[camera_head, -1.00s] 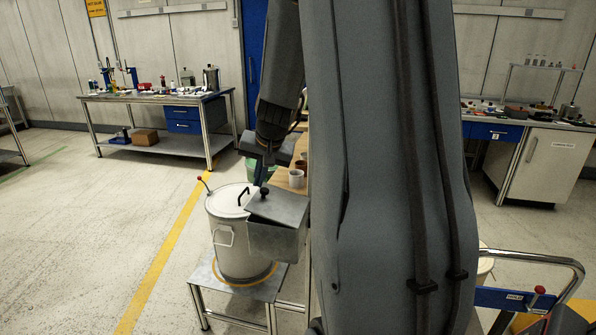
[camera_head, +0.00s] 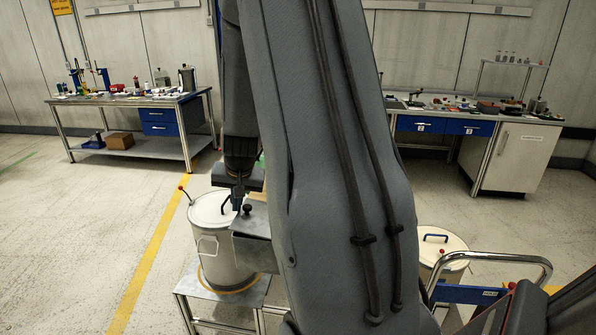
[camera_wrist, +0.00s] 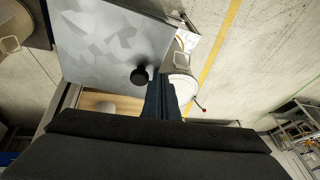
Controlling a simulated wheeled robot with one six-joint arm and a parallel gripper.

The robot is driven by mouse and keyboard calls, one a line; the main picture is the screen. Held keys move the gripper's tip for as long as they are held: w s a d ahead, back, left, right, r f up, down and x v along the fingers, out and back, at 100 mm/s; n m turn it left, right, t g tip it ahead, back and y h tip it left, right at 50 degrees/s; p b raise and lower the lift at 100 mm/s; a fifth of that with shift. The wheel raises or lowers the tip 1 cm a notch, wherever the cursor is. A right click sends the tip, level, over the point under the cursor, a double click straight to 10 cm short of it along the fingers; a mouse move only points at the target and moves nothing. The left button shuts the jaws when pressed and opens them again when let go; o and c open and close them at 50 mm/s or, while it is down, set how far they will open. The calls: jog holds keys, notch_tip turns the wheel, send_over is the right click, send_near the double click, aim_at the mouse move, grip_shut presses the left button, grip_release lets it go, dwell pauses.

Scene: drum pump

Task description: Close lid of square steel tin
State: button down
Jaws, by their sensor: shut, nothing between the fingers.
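The square steel tin (camera_head: 258,252) stands right of the white drum (camera_head: 221,240), partly hidden behind my arm. Its grey metal lid (camera_head: 258,223) carries a round black knob (camera_head: 247,209). In the wrist view the lid (camera_wrist: 110,40) fills the upper left, with the knob (camera_wrist: 140,75) close to its lower edge. I cannot tell whether the lid is fully seated. My gripper (camera_head: 237,205) is shut and empty, pointing down just left of the knob. In the wrist view its fingers (camera_wrist: 162,97) are just right of the knob; contact is unclear.
The drum has a black lid handle (camera_head: 226,204) and a red-tipped lever (camera_head: 183,190); it stands on a low metal table (camera_head: 195,287) close to my gripper. A cart with a blue panel (camera_head: 468,294) and another white drum (camera_head: 443,244) are at right. Workbenches line the back wall.

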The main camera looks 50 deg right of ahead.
jog(key=shift+f+p, duration=0.2)
jog(key=shift+p, duration=0.35)
jog(key=shift+w+a, duration=0.1)
jog(key=shift+r+p, duration=0.4)
jog(key=r+p, duration=0.2)
jog(key=r, duration=0.1)
jog(key=shift+d, duration=0.2)
jog(key=w+a+r+b, duration=0.3)
jog(key=a+r, duration=0.3)
jog(key=s+d+r+m+g+b, duration=0.2)
jog(key=s+d+r+b, duration=0.4)
jog(key=s+d, duration=0.15)
jog(key=shift+g+h, duration=0.3)
jog(key=p+x, duration=0.1)
jog(key=x, duration=0.3)
jog(key=a+p+x, duration=0.1)
jog(key=p+x, duration=0.1)
jog(key=x, duration=0.2)
jog(key=p+x, duration=0.1)
jog(key=x, duration=0.3)
jog(key=shift+s+a+f, duration=0.25)
jog(key=shift+a+f, duration=0.05)
jog(key=shift+f, duration=0.15)
jog(key=shift+w+f, duration=0.1)
jog(key=shift+f, duration=0.2)
